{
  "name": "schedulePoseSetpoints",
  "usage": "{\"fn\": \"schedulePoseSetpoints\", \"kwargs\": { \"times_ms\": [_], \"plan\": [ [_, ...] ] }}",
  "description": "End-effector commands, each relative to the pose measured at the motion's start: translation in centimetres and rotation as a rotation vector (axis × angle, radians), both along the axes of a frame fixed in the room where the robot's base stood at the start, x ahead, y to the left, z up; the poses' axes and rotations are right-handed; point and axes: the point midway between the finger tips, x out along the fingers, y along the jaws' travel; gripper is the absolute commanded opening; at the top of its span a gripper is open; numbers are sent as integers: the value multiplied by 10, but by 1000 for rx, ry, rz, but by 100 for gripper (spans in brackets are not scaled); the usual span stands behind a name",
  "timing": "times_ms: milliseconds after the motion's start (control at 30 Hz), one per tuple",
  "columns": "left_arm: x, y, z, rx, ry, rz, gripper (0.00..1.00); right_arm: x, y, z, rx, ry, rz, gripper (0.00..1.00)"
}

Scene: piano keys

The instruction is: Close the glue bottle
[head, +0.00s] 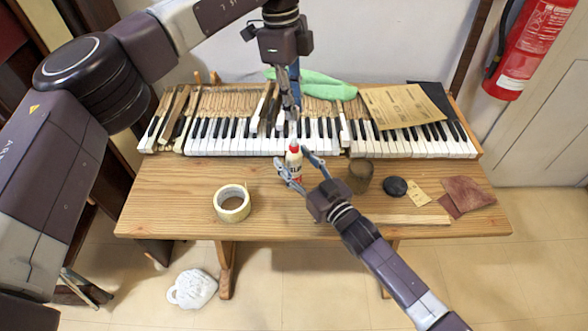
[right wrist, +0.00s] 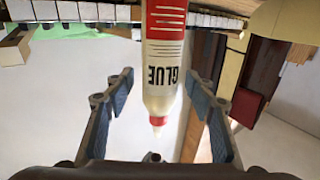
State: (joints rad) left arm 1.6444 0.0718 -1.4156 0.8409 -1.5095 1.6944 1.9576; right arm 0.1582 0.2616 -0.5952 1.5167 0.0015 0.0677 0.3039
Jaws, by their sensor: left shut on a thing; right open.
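The glue bottle (head: 294,163) stands upright on the table near the keyboard's front edge. It is white with a red label and a red top. In the right wrist view the bottle (right wrist: 162,75) appears upside down, with a red collar and a pale pointed nozzle. My right gripper (head: 301,164) is open, one finger on each side of the bottle, with gaps on both sides in the right wrist view (right wrist: 162,95). My left gripper (head: 294,108) points down above the keys, behind and above the bottle. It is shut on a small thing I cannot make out.
A tape roll (head: 232,203) lies left of the bottle. A dark glass jar (head: 361,176) stands close on the right, with a black disc (head: 395,187) and brown sandpaper (head: 467,194) beyond. The piano keyboard (head: 235,137) lies along the back. The table (head: 165,200) is clear at left.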

Motion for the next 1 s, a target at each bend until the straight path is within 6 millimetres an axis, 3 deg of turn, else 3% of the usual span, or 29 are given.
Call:
{"fn": "schedulePoseSetpoints", "kwargs": {
  "times_ms": [333, 800, 1000],
  "plan": [
    [0, 0, 0, 0, 0, 0, 8, 2, 1, 0, 0, 0, 0, 50],
    [0, 0, 0, 0, 0, 0, 8, 2, 1, 0, -1, 1, 0, 0],
    [0, 0, -1, 0, 0, 0, 8, 2, 1, 0, -1, 1, 0, 0]
  ]
}}
